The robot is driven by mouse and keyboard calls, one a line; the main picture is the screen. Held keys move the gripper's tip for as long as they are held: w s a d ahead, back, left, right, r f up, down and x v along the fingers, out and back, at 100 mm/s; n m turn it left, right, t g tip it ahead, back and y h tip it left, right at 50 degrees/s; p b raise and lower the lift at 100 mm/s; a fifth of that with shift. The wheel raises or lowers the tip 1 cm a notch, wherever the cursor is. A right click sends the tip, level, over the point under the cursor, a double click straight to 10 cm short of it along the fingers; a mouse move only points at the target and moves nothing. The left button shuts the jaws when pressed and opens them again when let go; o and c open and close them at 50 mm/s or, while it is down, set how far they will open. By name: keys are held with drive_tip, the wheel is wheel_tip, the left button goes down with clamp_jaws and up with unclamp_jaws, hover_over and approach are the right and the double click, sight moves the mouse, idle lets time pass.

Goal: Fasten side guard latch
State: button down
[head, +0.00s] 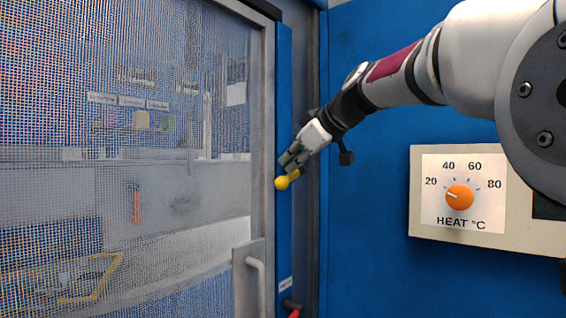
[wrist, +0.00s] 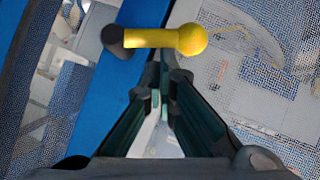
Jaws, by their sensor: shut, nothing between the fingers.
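A yellow lever with a round ball end (head: 283,182) shows at the edge between the mesh guard door (head: 262,120) and the blue post (head: 285,235). In the wrist view the lever (wrist: 155,38) lies across the picture, its dark pivot (wrist: 113,40) at left over blue and its ball at right over the mesh. My gripper (head: 292,160) is at the lever, with its fingers shut and empty. In the wrist view the fingertips (wrist: 163,77) point towards the lever's middle; I cannot tell whether they touch it. My gripper hides part of the lever in the head view.
A red-ended part (head: 293,310) shows at the bottom below a small label (head: 285,284). A heat dial box (head: 425,190) with an orange knob sits on the blue wall (head: 375,260) at right.

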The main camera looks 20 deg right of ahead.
sight(288, 181)
drive_tip(key=shift+s+a+f+n+t+h+b, duration=0.15)
drive_tip(key=shift+f+n+t+h+b, duration=0.55)
drive_tip(key=shift+b, duration=2.2)
wheel_tip(288, 181, down, 3)
drive_tip(key=n+t+h+b, duration=0.1)
drive_tip(key=n+t+b, duration=0.1)
drive_tip(key=b, duration=0.8)
drive_tip(key=shift+a+n, duration=0.1)
drive_tip(key=shift+n, duration=0.4)
drive_tip(key=shift+h+b, duration=0.3)
drive_tip(key=shift+b, duration=0.15)
drive_tip(key=shift+f+n+t+b, duration=0.3)
drive_tip(key=shift+t+b, duration=0.1)
drive_tip(key=shift+b, duration=0.45)
drive_tip(key=shift+w+d+f+n+t+h+b, duration=0.2)
drive_tip(key=shift+f+n+t+b, duration=0.2)
drive_tip(key=shift+b, duration=0.75)
drive_tip(key=shift+w+d+f+n+t+h+b, duration=0.1)
drive_tip(key=shift+d+f+n+t+h+b, duration=0.3)
drive_tip(key=shift+b, duration=0.75)
drive_tip(key=shift+w+f+n+t+b, duration=0.15)
drive_tip(key=shift+n+t+b, duration=0.25)
drive_tip(key=shift+n+b, duration=0.6)
drive_tip(key=shift+w+d+f+b, duration=0.15)
drive_tip(key=shift+d+f+b, duration=0.1)
drive_tip(key=shift+b, duration=0.55)
